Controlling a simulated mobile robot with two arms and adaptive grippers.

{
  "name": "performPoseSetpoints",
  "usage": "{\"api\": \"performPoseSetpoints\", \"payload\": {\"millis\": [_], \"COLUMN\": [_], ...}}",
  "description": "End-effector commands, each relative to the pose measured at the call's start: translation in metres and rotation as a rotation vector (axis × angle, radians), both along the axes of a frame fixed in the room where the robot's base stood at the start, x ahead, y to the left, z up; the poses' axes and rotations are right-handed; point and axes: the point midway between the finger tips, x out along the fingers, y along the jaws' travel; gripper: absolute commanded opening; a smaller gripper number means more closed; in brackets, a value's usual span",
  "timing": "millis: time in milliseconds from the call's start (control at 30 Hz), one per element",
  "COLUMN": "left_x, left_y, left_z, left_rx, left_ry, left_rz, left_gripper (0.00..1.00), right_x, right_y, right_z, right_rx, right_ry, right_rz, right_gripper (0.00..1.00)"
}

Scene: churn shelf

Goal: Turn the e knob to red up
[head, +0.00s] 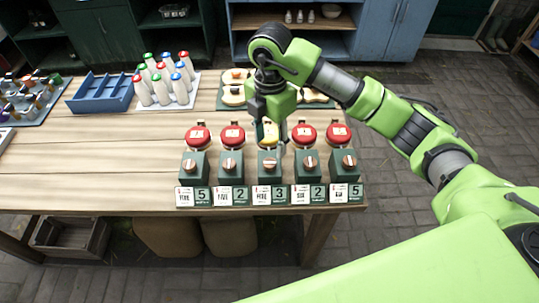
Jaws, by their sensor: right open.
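From left, knobs show at the first box (189,164), second box (229,164), middle box (268,164), fourth box (310,162) and last box (349,161). Letters on the cards are too small to read, so I cannot tell which is the e knob. My right gripper (271,138) is open, pointing down over the middle box and hiding most of its jar top. My left gripper is out of view.
Number cards (233,196) line the front edge. A blue divided tray (100,92), a white mat of colour-capped bottles (165,104) and a rack of small items (27,112) stand at left. The table's left front is clear.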

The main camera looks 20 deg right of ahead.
Motion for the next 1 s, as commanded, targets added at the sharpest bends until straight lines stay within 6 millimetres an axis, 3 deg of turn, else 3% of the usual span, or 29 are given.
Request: {"api": "performPoseSetpoints", "payload": {"millis": [133, 400, 833, 1000], "left_x": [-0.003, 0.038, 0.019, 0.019], "left_y": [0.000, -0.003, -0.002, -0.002], "left_z": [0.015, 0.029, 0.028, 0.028], "left_rx": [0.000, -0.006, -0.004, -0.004], "left_ry": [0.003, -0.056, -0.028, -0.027], "left_rz": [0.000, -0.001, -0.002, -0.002], "left_gripper": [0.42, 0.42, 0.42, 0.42], "right_x": [-0.002, 0.000, 0.000, 0.000], "right_y": [0.000, 0.000, 0.000, 0.000], "right_z": [-0.030, -0.072, -0.083, -0.082], "right_rx": [-0.001, 0.001, 0.003, 0.003], "right_ry": [0.005, 0.002, -0.001, -0.001], "right_rz": [0.000, 0.000, 0.002, 0.002], "right_gripper": [0.42, 0.42, 0.42, 0.04]}}
